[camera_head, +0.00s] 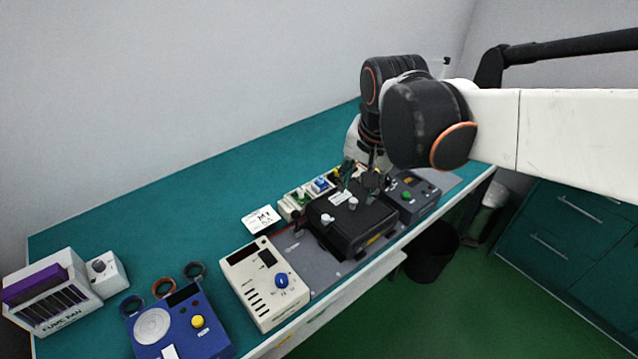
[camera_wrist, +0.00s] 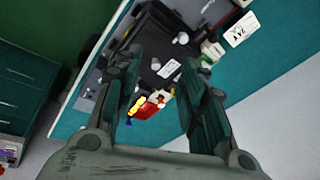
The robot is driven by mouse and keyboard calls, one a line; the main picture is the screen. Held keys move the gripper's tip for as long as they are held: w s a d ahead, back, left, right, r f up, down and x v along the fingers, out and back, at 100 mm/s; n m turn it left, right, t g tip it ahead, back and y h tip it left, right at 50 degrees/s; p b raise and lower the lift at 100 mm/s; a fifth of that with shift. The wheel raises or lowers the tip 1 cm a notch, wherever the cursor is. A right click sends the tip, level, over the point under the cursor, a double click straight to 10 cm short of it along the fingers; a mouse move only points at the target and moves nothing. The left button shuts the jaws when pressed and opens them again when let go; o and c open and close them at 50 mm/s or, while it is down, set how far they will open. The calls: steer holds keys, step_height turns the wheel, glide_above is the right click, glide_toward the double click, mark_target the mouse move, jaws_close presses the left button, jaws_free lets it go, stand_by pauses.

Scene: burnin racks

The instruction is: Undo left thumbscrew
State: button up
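Two pale round knobs, which look like the thumbscrews, stand on top of a black box (camera_head: 365,233). The left knob (camera_head: 327,219) and the right knob (camera_head: 353,203) both show in the camera_head view. In the camera_wrist view two small pale knobs (camera_wrist: 155,66) (camera_wrist: 181,38) show on the dark box top (camera_wrist: 150,40) beyond the fingers; I cannot tell which is the left one. My gripper (camera_wrist: 163,62) is open, its fingers wide apart, with nothing held. In the camera_head view my gripper (camera_head: 364,180) hangs over the back of the box, partly hidden against it.
A cream unit with a blue dial (camera_head: 262,282) stands left of the box, a dark unit with a green button (camera_head: 412,195) right. Small coloured parts (camera_head: 320,185) and a white card (camera_head: 261,219) lie behind. A blue unit (camera_head: 180,325) and fume fan (camera_head: 50,290) stand far left.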

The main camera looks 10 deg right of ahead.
mark_target(325, 217)
steer(key=w+a+f+m+g+p, duration=0.3)
steer(key=w+a+f+m, duration=0.2)
steer(key=w, duration=0.4)
step_height(325, 217, down, 13)
steer(key=b, duration=0.3)
steer(key=shift+a+f, duration=0.15)
steer(key=shift+f, duration=0.05)
jaws_close()
